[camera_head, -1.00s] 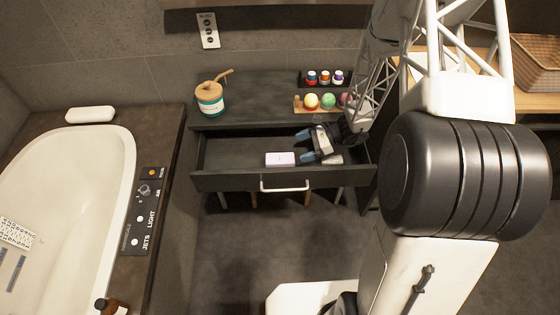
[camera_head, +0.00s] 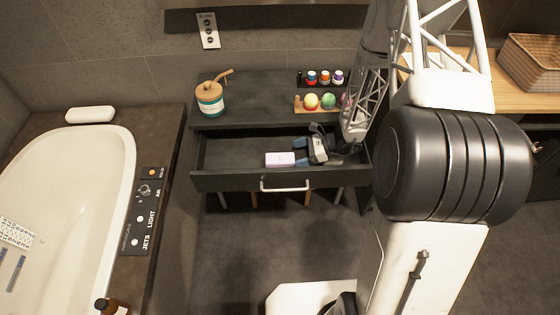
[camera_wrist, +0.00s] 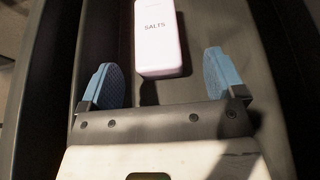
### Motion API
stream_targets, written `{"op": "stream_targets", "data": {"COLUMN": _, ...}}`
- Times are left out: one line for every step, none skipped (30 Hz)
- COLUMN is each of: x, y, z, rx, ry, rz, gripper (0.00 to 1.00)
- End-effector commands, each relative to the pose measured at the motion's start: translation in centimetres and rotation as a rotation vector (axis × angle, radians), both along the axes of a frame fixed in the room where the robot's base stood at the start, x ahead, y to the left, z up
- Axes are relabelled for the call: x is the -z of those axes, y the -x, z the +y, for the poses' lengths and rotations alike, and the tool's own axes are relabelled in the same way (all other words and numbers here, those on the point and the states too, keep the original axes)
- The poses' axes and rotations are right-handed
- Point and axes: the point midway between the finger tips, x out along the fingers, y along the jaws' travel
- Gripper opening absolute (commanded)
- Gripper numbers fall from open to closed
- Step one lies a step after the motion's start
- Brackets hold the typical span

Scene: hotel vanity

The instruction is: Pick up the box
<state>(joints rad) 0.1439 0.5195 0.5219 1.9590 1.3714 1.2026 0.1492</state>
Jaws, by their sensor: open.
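The box (camera_head: 279,159) is small, pale pink-white, and lies in the open drawer (camera_head: 225,180) of the dark vanity. In the wrist view the box (camera_wrist: 158,38) is marked "SALTS" and lies just beyond the fingertips, its near end roughly between the lines of the two fingers. My gripper (camera_head: 301,153) is over the drawer, just right of the box. In the wrist view my gripper (camera_wrist: 160,75) has its two blue finger pads wide apart with nothing between them. The far end of the box is cut off by the wrist view's top edge.
The drawer walls surround the box and gripper closely. A bathtub (camera_head: 75,190) is at left. The drawer floor left of the box is clear.

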Motion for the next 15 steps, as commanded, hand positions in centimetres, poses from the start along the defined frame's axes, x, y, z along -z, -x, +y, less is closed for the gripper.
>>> {"op": "stream_targets", "data": {"x": 0.18, "y": 0.05, "z": 0.4, "rx": -0.002, "ry": 0.0, "rz": 0.001, "gripper": 0.88}}
{"op": "stream_targets", "data": {"x": 0.26, "y": 0.06, "z": 0.57, "rx": -0.002, "ry": 0.0, "rz": 0.001, "gripper": 0.88}}
{"op": "stream_targets", "data": {"x": 0.35, "y": 0.06, "z": 0.77, "rx": -0.002, "ry": 0.0, "rz": 0.001, "gripper": 0.88}}
{"op": "stream_targets", "data": {"x": 0.4, "y": 0.06, "z": 0.89, "rx": -0.001, "ry": 0.0, "rz": 0.001, "gripper": 0.88}}
{"op": "stream_targets", "data": {"x": 0.44, "y": 0.06, "z": 1.0, "rx": -0.001, "ry": 0.0, "rz": 0.001, "gripper": 0.88}}
{"op": "stream_targets", "data": {"x": 0.48, "y": 0.06, "z": 1.08, "rx": 0.0, "ry": 0.0, "rz": 0.001, "gripper": 0.88}}
{"op": "stream_targets", "data": {"x": 0.49, "y": 0.05, "z": 1.12, "rx": 0.0, "ry": 0.0, "rz": 0.001, "gripper": 0.88}}
{"op": "stream_targets", "data": {"x": 0.5, "y": 0.05, "z": 1.13, "rx": 0.0, "ry": 0.0, "rz": 0.001, "gripper": 0.88}}
{"op": "stream_targets", "data": {"x": 0.5, "y": 0.05, "z": 1.13, "rx": 0.0, "ry": 0.0, "rz": 0.001, "gripper": 0.88}}
{"op": "stream_targets", "data": {"x": 0.5, "y": 0.05, "z": 1.13, "rx": 0.0, "ry": 0.0, "rz": 0.001, "gripper": 0.88}}
{"op": "stream_targets", "data": {"x": 0.49, "y": 0.05, "z": 1.12, "rx": 0.0, "ry": 0.0, "rz": 0.001, "gripper": 0.88}}
{"op": "stream_targets", "data": {"x": 0.49, "y": 0.05, "z": 1.12, "rx": 0.0, "ry": 0.0, "rz": 0.001, "gripper": 0.88}}
{"op": "stream_targets", "data": {"x": 0.48, "y": 0.04, "z": 1.12, "rx": 0.0, "ry": 0.0, "rz": 0.001, "gripper": 0.88}}
{"op": "stream_targets", "data": {"x": 0.48, "y": 0.05, "z": 1.12, "rx": 0.0, "ry": 0.0, "rz": 0.001, "gripper": 0.88}}
{"op": "stream_targets", "data": {"x": 0.49, "y": 0.05, "z": 1.13, "rx": 0.0, "ry": 0.0, "rz": 0.001, "gripper": 0.88}}
